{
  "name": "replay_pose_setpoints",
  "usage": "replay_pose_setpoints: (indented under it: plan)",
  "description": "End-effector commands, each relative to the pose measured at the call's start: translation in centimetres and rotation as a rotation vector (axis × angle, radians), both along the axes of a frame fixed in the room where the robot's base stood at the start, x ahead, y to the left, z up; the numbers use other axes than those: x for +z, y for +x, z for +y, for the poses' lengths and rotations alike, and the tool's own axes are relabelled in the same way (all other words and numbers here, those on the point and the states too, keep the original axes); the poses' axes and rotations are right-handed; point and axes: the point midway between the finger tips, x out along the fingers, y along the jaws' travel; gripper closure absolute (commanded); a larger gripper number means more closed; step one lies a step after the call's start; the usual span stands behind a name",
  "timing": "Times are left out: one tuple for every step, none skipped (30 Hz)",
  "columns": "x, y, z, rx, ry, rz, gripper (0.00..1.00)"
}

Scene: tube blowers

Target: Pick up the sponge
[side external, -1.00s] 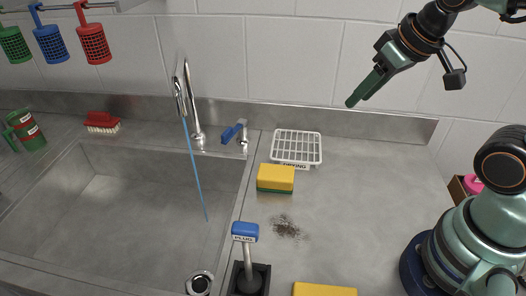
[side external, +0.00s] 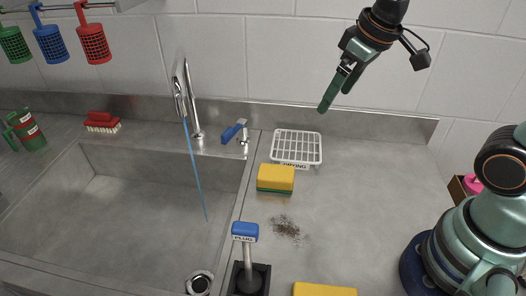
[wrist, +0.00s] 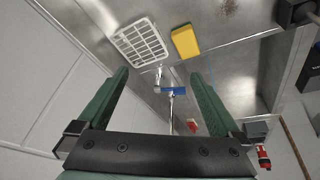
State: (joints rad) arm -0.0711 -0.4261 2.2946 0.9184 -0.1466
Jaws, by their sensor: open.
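A yellow sponge with a green underside (side external: 276,178) lies on the steel counter just right of the sink, in front of the white drying rack. It also shows in the wrist view (wrist: 186,41), beyond my fingers and near the top. My gripper (side external: 335,97) is open and empty, high above the counter at the back, up and to the right of the sponge. In the wrist view its two green fingers (wrist: 158,82) are spread apart with nothing between them. A second yellow block (side external: 324,289) is cut off at the bottom edge of the side view.
A white drying rack (side external: 297,147) stands behind the sponge. A blue-handled tap lever (side external: 234,131) and faucet (side external: 194,105) are to its left. Dark crumbs (side external: 285,228) and a blue-topped plug lever (side external: 245,233) are in front.

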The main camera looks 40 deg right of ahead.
Motion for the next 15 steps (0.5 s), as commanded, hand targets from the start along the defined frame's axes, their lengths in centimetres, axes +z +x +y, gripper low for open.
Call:
replay_pose_setpoints:
  plan:
    - [-0.6,0.9,0.7,0.045,-0.012,0.035,0.0]
    - [-0.9,1.5,1.0,0.07,-0.02,0.052,0.0]
    - [-1.4,2.2,1.5,0.106,-0.029,0.073,0.0]
    - [-1.8,2.7,1.9,0.134,-0.036,0.089,0.0]
    - [-2.1,3.2,2.3,0.16,-0.043,0.106,0.0]
    - [-2.8,3.9,2.8,0.196,-0.052,0.127,0.0]
    - [-3.2,4.4,3.2,0.223,-0.058,0.143,0.0]
    - [-3.8,4.8,3.6,0.25,-0.065,0.158,0.0]
    - [-4.5,5.5,4.2,0.286,-0.073,0.181,0.0]
    - [-5.1,5.9,4.6,0.314,-0.078,0.196,0.0]
    - [-5.8,6.3,5.0,0.34,-0.084,0.213,0.0]
    - [-6.6,6.8,5.6,0.375,-0.092,0.232,0.0]
    - [-7.2,7.1,6.0,0.4,-0.096,0.247,0.0]
    - [-7.9,7.4,6.4,0.423,-0.1,0.262,0.0]
    - [-8.7,7.8,6.8,0.452,-0.106,0.277,0.0]
